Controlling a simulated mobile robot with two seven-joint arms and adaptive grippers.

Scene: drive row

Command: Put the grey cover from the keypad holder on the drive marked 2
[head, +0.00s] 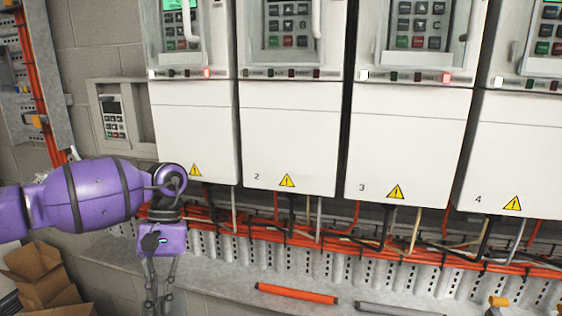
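The drive marked 2 (290,135) is the second white cabinet from the left, with a yellow warning sign low on its front. A keypad with grey, green and red buttons shows in its upper recess, behind a pale handle; its top is cut off. The keypad holder (96,100) is a grey frame on the wall left of drive 1, with a keypad (112,118) in it. I cannot make out a separate grey cover. My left gripper (159,306) points down below drive 1, its tips near the bottom edge. My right gripper is not in view.
Drives 1 (195,125), 3 (410,145) and 4 (520,155) flank drive 2. Orange cables and a slotted duct (330,268) run below. An orange tube (297,293) and a grey tube (400,309) lie on the ledge. Cardboard boxes (40,275) stand lower left.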

